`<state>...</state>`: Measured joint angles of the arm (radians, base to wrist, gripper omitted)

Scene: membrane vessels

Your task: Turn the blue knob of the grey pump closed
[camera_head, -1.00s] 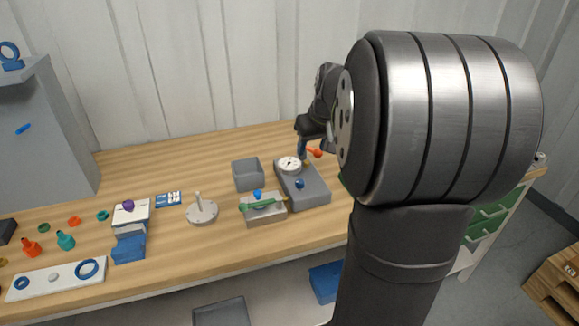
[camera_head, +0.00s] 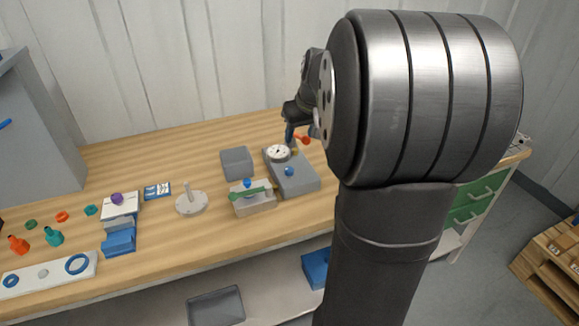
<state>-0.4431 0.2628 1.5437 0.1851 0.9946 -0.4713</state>
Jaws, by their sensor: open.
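The grey pump (camera_head: 298,184) is a flat grey box on the bench, with a round white gauge (camera_head: 278,152) at its far end. Its blue knob (camera_head: 289,171) stands on the top face, uncovered. My gripper (camera_head: 291,140) is small in view, just behind the gauge at the pump's far end, apart from the blue knob. Its fingers point down, and their gap is hard to make out. My large arm link hides the bench to the right.
Left of the pump stands a light block (camera_head: 252,207) with a green bar and another blue knob (camera_head: 247,183). A round base with a peg (camera_head: 191,203) stands further left. Bare wood lies in front of the pump.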

